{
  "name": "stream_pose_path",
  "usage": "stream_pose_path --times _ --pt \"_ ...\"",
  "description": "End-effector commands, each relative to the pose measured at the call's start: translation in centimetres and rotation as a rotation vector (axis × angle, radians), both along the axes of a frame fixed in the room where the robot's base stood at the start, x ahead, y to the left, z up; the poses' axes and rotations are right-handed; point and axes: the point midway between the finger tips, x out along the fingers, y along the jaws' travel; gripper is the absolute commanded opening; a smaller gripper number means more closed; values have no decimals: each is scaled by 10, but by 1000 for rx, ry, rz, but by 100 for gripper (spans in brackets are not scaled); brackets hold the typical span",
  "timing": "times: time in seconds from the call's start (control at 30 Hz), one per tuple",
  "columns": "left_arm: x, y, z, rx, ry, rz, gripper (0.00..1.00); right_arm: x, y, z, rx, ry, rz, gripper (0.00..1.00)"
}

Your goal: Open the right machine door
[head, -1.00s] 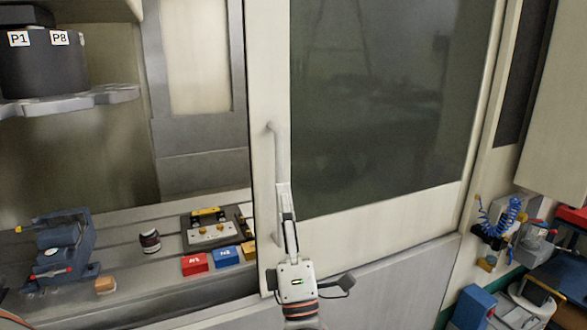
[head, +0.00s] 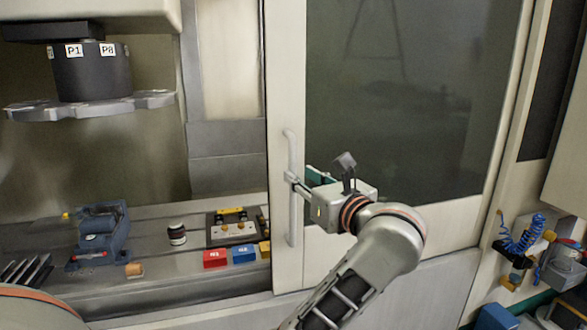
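The right machine door (head: 286,90) is a cream sliding panel with a large dark window (head: 400,90). It stands beside an open bay on its left. Its vertical pale handle (head: 292,225) is near the door's left edge.
Inside the open bay are a blue vise (head: 102,232), a dark jar (head: 177,234), a fixture plate (head: 218,240), and red (head: 215,259) and blue (head: 243,254) blocks. A tool carousel (head: 92,75) hangs above. Coiled blue hose (head: 522,236) hangs at the right.

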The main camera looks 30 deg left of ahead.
Motion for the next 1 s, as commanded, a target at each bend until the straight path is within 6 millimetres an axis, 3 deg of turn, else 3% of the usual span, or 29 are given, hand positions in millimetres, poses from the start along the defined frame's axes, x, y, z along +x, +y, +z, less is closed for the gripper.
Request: stream_pose_path --times 0.3,0.73,0.87,1.0 --pt "20 36 1 4 -1 3 28 -9 -10 -8 -15 33 -15 0" --pt "24 44 0 1 0 1 28 -8 -13 -7 -13 36 -28 0" --pt "24 44 0 1 0 1 0 -8 -12 -7 -13 36 -28 0" --pt "24 44 0 1 0 1 0 -8 -12 -7 -12 35 -27 0"
